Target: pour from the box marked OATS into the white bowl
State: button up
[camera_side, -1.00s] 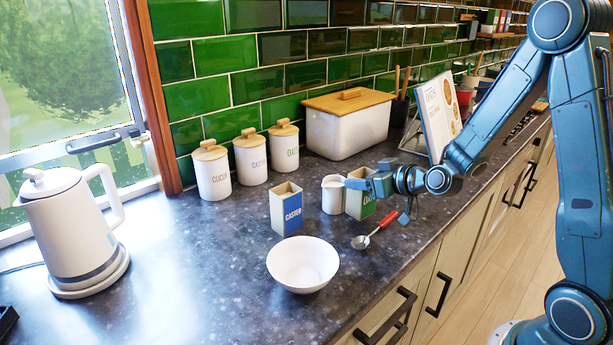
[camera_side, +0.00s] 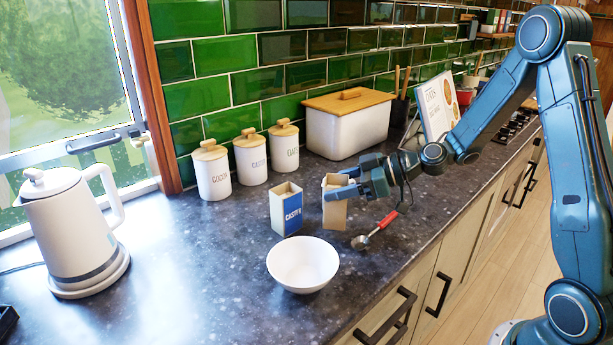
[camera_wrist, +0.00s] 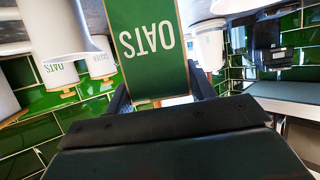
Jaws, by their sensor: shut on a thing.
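The OATS box (camera_side: 335,214) is a tan, open-topped box, upright behind and to the right of the white bowl (camera_side: 303,277). Its green OATS label fills the top middle of the wrist view (camera_wrist: 150,45), upside down there. My gripper (camera_side: 345,186) is shut on this box, with a dark finger at each side of it. I cannot tell whether the box's base is clear of the counter. The bowl stands on the counter, apart from the box, and its inside looks empty.
A blue-labelled CASTER box (camera_side: 287,210) stands just left of the held box. A spoon with a red handle (camera_side: 378,230) lies to the right. Lidded canisters (camera_side: 212,172), a bread bin (camera_side: 345,130) and a kettle (camera_side: 75,225) stand around. The counter left of the bowl is clear.

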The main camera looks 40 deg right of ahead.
jog(key=s+a+f+n+g+y, duration=0.1)
jog(key=s+a+n+g+y, duration=0.3)
jog(key=s, duration=0.5)
jog(key=shift+s+a+f+n+g, duration=0.2)
jog(key=shift+s+a+n+g, duration=0.15)
jog(key=shift+n+g, duration=0.35)
jog(key=r+g+h, duration=0.2)
jog(key=g+h, duration=0.1)
jog(key=h, duration=0.3)
send_over(333, 252)
jog(key=shift+f, duration=0.25)
jog(key=shift+h, duration=0.7)
jog(key=shift+f+g+h, duration=0.4)
jog(key=shift+f+h, duration=0.3)
jog(key=shift+h, duration=0.5)
